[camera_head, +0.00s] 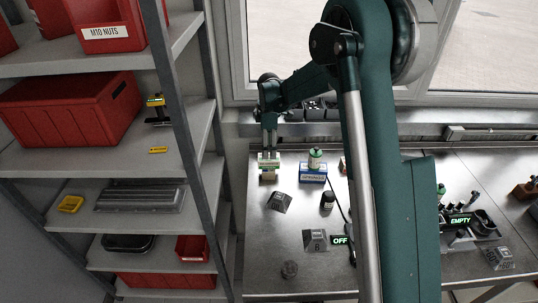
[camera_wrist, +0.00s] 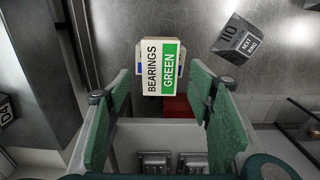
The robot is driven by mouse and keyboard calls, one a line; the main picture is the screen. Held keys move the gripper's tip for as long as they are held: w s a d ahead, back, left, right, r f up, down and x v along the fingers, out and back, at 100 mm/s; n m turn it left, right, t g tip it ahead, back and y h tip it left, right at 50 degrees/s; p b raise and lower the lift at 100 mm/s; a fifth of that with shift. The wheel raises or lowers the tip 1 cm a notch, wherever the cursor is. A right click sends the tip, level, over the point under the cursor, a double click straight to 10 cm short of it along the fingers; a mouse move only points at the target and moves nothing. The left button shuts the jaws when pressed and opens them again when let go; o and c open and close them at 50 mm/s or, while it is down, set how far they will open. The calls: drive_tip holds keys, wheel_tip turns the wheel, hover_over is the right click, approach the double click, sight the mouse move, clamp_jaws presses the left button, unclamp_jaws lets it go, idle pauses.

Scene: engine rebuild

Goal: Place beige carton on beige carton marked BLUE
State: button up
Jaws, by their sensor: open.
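A beige carton (camera_wrist: 160,68), labelled BEARINGS and GREEN, shows in the wrist view just beyond my finger ends. Small blue patches show at its left and right sides, on something beneath it that it mostly hides; no BLUE lettering is readable. In the head view, a beige carton (camera_head: 268,175) shows on the left of the metal bench, directly below my gripper. My gripper (camera_head: 268,158) points down there. In the wrist view, its green fingers (camera_wrist: 168,110) are wide apart with nothing clamped between them.
A blue box (camera_head: 313,173) with a bottle (camera_head: 315,157) stands right of the carton. A dark bottle (camera_head: 327,200), grey wedge blocks (camera_head: 281,202) and an OFF display (camera_head: 340,240) are on the bench. Shelves with red bins (camera_head: 70,110) stand left.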

wheel_tip(320, 180, up, 6)
idle(0.4)
drive_tip(key=shift+r, duration=0.1)
idle(0.6)
drive_tip(key=s+d+r+m+t, duration=0.2)
drive_tip(key=s+d+r+m, duration=0.3)
drive_tip(key=s+r, duration=0.5)
drive_tip(key=s+d+r+m+t, duration=0.1)
drive_tip(key=s+d+r+m, duration=0.3)
drive_tip(key=s+d+r, duration=0.55)
drive_tip(key=s+d+f+m+t, duration=0.2)
drive_tip(key=s+f+m, duration=0.1)
drive_tip(key=s, duration=1.1)
drive_tip(key=s+d+f+m+t, duration=0.2)
drive_tip(key=s+m, duration=0.4)
drive_tip(key=s, duration=0.8)
drive_tip(key=shift+d+f, duration=0.5)
drive_tip(key=shift+d, duration=0.2)
